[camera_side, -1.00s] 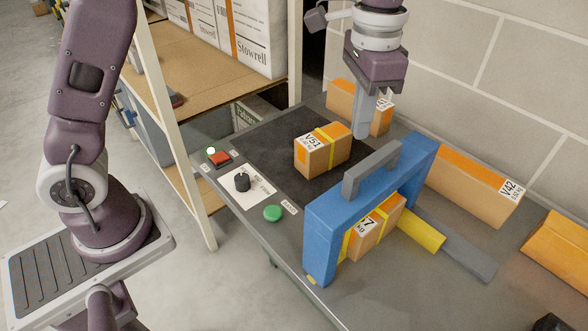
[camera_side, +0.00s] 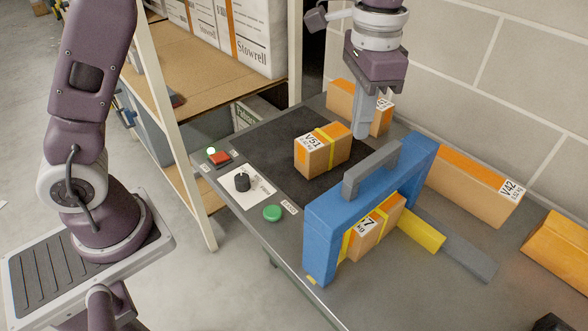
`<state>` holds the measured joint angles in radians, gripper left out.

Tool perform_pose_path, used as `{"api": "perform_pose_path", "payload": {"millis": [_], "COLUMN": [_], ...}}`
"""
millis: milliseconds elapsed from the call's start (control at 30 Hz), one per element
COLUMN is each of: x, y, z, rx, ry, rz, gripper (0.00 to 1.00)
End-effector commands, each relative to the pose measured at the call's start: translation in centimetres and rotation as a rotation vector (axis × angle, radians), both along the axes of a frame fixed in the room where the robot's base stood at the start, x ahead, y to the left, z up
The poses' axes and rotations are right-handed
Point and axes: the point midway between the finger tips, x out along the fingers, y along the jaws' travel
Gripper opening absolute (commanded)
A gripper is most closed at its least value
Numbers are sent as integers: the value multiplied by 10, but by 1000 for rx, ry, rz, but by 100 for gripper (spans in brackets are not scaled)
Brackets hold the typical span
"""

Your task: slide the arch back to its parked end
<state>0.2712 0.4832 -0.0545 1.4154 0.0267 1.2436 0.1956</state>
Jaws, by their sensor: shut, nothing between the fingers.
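The blue arch (camera_side: 323,218) stands upright across the table, with a grey handle (camera_side: 372,169) on its top bar. A box marked with a 7 (camera_side: 383,228) sits under or just behind the arch, partly hidden by it. A yellow strip (camera_side: 420,234) and a grey strip (camera_side: 468,259) run along the table to the right of the arch. My gripper (camera_side: 362,134) points down, shut and empty, above and behind the arch handle, near the box marked V51. Whether its fingertips touch anything cannot be told.
The V51 box (camera_side: 322,150) lies on the dark belt (camera_side: 270,143). Boxes line the wall, including V42 (camera_side: 470,184) and an orange-topped one (camera_side: 558,245).

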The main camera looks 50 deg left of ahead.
Motion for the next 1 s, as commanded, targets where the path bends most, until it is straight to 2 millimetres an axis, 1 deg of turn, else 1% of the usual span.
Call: {"api": "perform_pose_path", "payload": {"millis": [367,1000], "x": [0,0], "y": [0,0], "z": [-2,-36], "rx": [0,0], "ry": [1,1], "rz": [0,0], "gripper": [0,0]}}
